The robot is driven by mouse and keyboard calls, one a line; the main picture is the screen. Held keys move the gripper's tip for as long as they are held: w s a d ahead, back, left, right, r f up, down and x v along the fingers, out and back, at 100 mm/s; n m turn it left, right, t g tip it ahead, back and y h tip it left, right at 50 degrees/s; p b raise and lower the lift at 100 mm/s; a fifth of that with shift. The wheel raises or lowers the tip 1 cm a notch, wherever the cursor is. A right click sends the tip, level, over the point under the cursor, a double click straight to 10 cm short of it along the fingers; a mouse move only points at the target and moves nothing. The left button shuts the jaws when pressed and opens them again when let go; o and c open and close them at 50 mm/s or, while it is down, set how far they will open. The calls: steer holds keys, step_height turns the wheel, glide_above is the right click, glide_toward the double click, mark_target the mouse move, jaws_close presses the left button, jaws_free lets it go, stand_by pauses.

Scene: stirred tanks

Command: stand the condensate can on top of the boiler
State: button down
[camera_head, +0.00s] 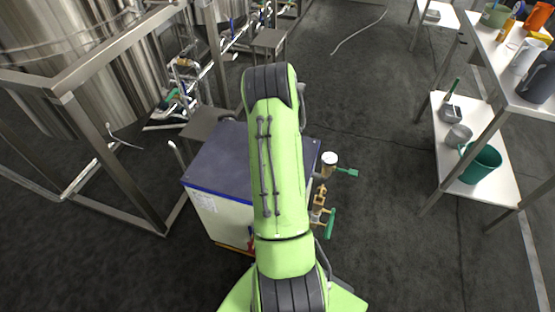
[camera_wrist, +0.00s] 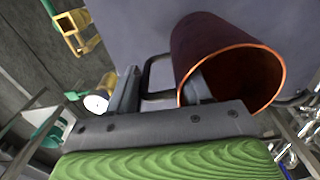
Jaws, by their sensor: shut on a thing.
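The condensate can (camera_wrist: 215,52) is a dark red-brown can with a bright copper rim and a dark loop handle (camera_wrist: 150,78). It shows in the wrist view with its open mouth turned towards the camera. My gripper (camera_wrist: 162,90) is shut on the can at its handle side. One finger is left of the handle and the other overlaps the can's rim. The boiler (camera_head: 215,160) is a white box with a dark blue-grey top, partly hidden by my arm in the head view. Its top (camera_wrist: 140,25) lies behind the can in the wrist view; I cannot tell whether they touch.
Brass valves with green handles (camera_head: 330,222) and a white-capped fitting (camera_head: 329,158) stick out right of the boiler. A steel frame and tank (camera_head: 80,95) stand left. A shelf rack (camera_head: 430,195) with cups and a green bucket (camera_head: 481,165) stands right. Floor between is clear.

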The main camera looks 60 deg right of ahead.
step_height(320, 180, down, 3)
steer(key=shift+f+b, duration=0.1)
steer(key=shift+b, duration=0.35)
steer(key=c, duration=0.9)
jaws_free()
steer(key=shift+f, duration=0.1)
steer(key=shift+c, duration=0.2)
steer(key=o, duration=0.5)
steer(key=shift+c, duration=0.2)
step_height(320, 180, up, 13)
steer(key=p, duration=0.3)
steer(key=shift+f+p, duration=0.2)
steer(key=shift+p, duration=0.15)
